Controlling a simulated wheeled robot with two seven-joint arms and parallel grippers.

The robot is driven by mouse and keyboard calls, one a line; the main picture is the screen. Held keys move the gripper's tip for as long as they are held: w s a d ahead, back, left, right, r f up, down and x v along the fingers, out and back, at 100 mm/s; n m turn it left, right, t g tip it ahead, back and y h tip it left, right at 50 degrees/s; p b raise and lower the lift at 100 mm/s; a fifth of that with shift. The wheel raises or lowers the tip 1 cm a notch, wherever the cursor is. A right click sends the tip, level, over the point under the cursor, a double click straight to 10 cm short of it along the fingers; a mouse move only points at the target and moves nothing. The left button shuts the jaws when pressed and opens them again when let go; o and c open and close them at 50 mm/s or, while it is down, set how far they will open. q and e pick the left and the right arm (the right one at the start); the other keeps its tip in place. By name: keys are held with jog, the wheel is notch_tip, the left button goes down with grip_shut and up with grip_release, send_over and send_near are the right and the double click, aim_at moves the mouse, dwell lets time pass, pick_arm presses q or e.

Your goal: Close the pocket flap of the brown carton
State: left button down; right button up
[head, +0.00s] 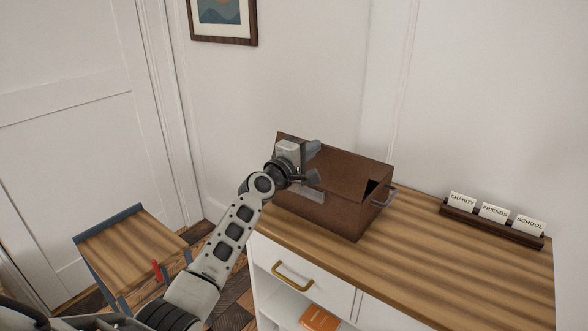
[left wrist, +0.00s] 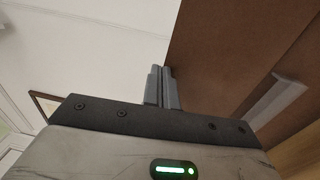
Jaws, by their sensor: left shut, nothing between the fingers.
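In the left wrist view the shut fingers (left wrist: 162,88) are beside the brown carton (left wrist: 225,60); contact cannot be told. My right gripper is out of view.
A rack of cards (head: 492,220) marked CHARITY, FRIENDS and SCHOOL stands at the right on the cabinet top (head: 420,260). Bare wood lies between it and the carton. A small wooden table (head: 130,245) stands at lower left. The wall is close behind the carton.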

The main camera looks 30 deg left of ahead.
pick_arm(q)
jog(key=shift+w+d+f+b, duration=0.15)
jog(key=shift+w+b, duration=0.25)
jog(key=shift+w, duration=0.8)
jog(key=shift+w+f, duration=0.1)
jog(key=shift+w, duration=0.25)
jog(key=shift+w+d+f+g+p, duration=0.2)
jog(key=shift+w+f+g, duration=0.25)
jog(key=shift+w, duration=0.35)
jog(key=shift+w+d+f+g+p, duration=0.1)
jog(key=shift+w+f+g+p, duration=0.35)
jog(key=shift+w, duration=0.35)
jog(key=shift+w+d+f, duration=0.1)
jog(key=shift+w+f, duration=0.25)
jog(key=shift+w+d+f+g+y+p, duration=0.1)
jog(key=shift+w+f+g+y+p, duration=0.25)
jog(key=shift+f+g, duration=0.65)
jog(key=shift+w+d+f+g+y+p, duration=0.25)
jog(key=shift+w+f+g, duration=0.35)
jog(key=shift+g, duration=0.7)
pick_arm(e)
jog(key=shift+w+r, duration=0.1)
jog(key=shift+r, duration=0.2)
pick_arm(q)
jog(key=shift+a+f, duration=0.15)
jog(key=shift+a, duration=0.05)
